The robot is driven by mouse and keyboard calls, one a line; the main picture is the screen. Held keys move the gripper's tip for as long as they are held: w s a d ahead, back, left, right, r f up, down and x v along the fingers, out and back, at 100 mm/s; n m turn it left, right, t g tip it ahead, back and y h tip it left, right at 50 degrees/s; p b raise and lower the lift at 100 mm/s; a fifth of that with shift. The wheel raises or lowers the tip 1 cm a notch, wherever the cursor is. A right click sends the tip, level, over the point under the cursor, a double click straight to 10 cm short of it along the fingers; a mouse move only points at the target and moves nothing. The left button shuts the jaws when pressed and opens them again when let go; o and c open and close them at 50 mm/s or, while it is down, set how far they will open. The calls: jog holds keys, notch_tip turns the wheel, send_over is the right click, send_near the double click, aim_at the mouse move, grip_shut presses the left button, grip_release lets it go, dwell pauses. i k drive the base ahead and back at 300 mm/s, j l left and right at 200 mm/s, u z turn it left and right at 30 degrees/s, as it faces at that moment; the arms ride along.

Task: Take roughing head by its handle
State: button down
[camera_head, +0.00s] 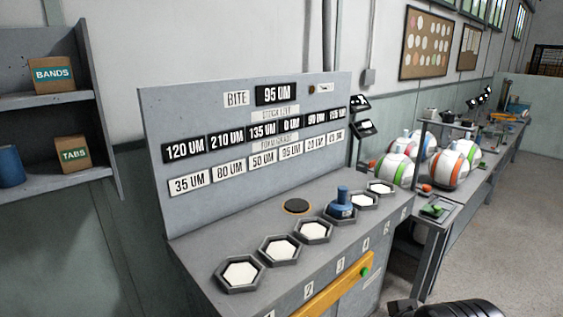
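A blue piece with an upright blue knob-like handle (342,194) stands on one of the hexagonal holders on the grey bench top. It looks like the roughing head, though no label on it is readable. Its handle points up and nothing touches it. A dark part of my arm or gripper (460,308) shows at the bottom edge, right of centre, well apart from the blue piece. Its fingertips cannot be made out, so I cannot tell whether it is open or shut.
Hexagonal holders with white pads (240,273) line the grey bench (200,240). A dark disc (297,206) lies behind them. An upright label panel (160,120) backs the bench. A yellow bar (335,289) runs along the front. Striped balls (447,169) sit at right.

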aim_at(340, 209)
jog(key=i+j+u, duration=0.35)
jog(key=i+j, duration=0.7)
jog(key=j, duration=0.1)
